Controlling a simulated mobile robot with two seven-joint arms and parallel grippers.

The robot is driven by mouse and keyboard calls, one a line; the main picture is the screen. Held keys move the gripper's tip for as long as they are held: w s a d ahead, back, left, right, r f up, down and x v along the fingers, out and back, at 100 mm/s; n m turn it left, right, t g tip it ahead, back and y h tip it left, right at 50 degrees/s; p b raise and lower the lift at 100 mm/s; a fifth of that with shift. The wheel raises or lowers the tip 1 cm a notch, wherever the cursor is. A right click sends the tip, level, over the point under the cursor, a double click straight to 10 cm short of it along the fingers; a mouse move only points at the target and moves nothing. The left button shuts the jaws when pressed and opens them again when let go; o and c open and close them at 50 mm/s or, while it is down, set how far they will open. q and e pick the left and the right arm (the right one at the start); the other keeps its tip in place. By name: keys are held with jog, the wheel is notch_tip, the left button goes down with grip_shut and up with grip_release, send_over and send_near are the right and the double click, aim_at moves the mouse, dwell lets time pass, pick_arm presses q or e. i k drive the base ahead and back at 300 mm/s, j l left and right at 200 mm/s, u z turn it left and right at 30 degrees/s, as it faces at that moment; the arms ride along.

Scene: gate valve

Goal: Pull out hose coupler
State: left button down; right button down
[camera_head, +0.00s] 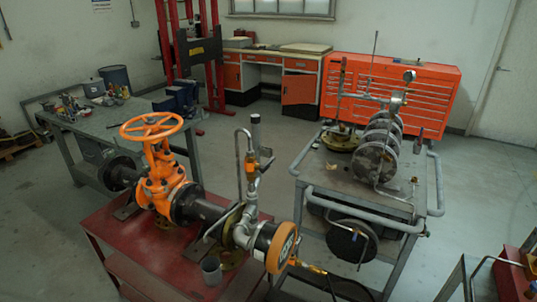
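An orange gate valve (160,180) with an orange handwheel (152,126) stands on a red table (140,262). Its dark pipe runs right to a flange and a round orange-rimmed end cap (282,248). A small yellow-orange fitting (294,262) at the lower right of the cap looks like the hose coupler. A dark hose (322,272) runs from it to the right and down. The coupler is small, and I cannot tell how it is seated. Neither of my grippers shows in the head view.
A grey metal cup (211,270) stands on the red table's front. A grey cart (345,185) with pipework and flanges stands to the right. A cluttered workbench (105,120) is at left. An orange tool cabinet (420,95) is behind. Open floor lies between.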

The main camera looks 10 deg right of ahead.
aim_at(313, 268)
jog(key=i+j+z, duration=0.1)
jog(key=i+z, duration=0.2)
jog(key=i, duration=0.2)
jog(key=i+j+z, duration=0.3)
jog(key=i, duration=0.2)
